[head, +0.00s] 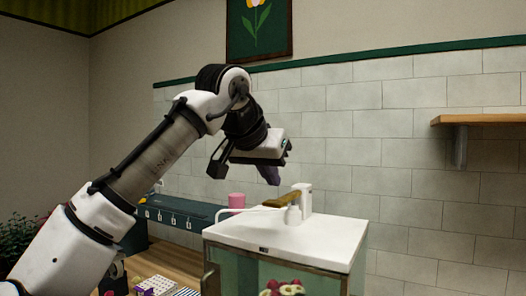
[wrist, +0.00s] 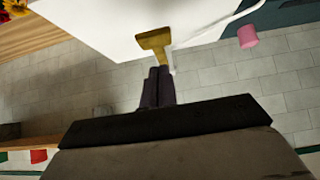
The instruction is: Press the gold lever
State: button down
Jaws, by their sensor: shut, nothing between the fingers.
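My gripper (head: 270,176) is shut and empty, pointing down above the lever in the head view. In the wrist view the two dark fingers (wrist: 158,73) are together, their tips close to the lever. I cannot tell from these views whether they touch it.
The white counter top (head: 325,236) stands on a green cabinet. A pink cup (head: 236,201) is behind it to the left. A wooden shelf (head: 480,120) juts from the tiled wall at right. Small boxes (head: 158,286) lie on the wooden table at lower left.

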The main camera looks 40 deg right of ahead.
aim_at(275, 202)
jog(key=shift+a+f, duration=0.1)
jog(key=shift+f, duration=1.3)
jog(key=shift+s+f+h+b, duration=0.1)
jog(key=shift+f+h+b, duration=0.2)
jog(key=shift+f+b, duration=0.35)
notch_tip(275, 202, down, 2)
jog(key=b, duration=0.2)
jog(key=h+b, duration=0.1)
jog(key=b, duration=0.1)
jog(key=shift+a+f, duration=0.15)
jog(key=shift+f, duration=0.1)
notch_tip(275, 202, down, 2)
jog(key=t+h+b, duration=0.1)
jog(key=h+b, duration=0.1)
jog(key=b, duration=0.1)
jog(key=shift+b, duration=0.4)
jog(key=shift+f, duration=0.1)
